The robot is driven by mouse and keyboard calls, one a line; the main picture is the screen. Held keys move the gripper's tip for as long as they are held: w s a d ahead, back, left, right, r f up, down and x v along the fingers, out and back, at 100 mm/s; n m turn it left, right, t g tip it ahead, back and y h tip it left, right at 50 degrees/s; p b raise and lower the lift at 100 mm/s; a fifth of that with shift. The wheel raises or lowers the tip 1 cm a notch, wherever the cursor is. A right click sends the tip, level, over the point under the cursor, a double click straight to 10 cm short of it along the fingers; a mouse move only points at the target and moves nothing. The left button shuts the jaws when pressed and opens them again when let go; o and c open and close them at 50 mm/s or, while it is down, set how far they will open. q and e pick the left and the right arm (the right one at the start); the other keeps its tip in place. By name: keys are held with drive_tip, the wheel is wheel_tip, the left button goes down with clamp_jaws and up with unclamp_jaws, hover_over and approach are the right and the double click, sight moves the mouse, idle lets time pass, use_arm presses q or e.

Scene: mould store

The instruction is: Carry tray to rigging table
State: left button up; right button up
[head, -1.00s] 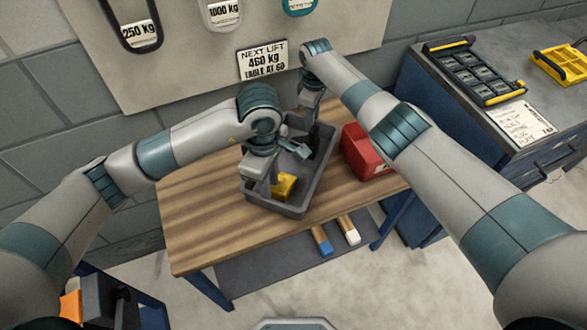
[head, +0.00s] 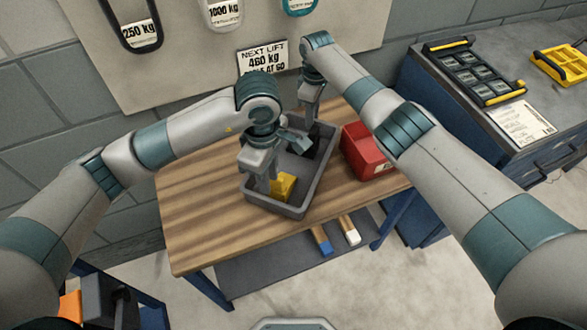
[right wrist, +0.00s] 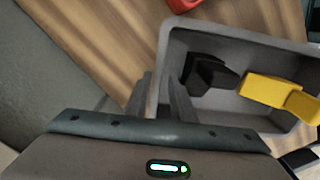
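The grey tray (head: 303,207) sits on the wooden table (head: 200,215). It holds a yellow block (head: 283,186) and a dark piece (head: 318,140); the right wrist view shows the tray (right wrist: 235,39), the yellow piece (right wrist: 270,90) and the black piece (right wrist: 208,74). My left gripper (head: 260,184) is at the tray's near left side, its fingers apart by the wall. My right gripper (right wrist: 160,82) has its fingers apart, one on each side of the tray wall; in the head view its tips are partly hidden at the tray's far side.
A red bin (head: 366,155) stands right of the tray, close to it. A blue cabinet with a grey top (head: 480,125) stands to the right. The table's left part is bare. Blue- and white-ended bars (head: 322,240) lie on the shelf below. A signed wall board is behind.

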wheel_tip(320, 180, up, 10)
idle(0.4)
idle(0.6)
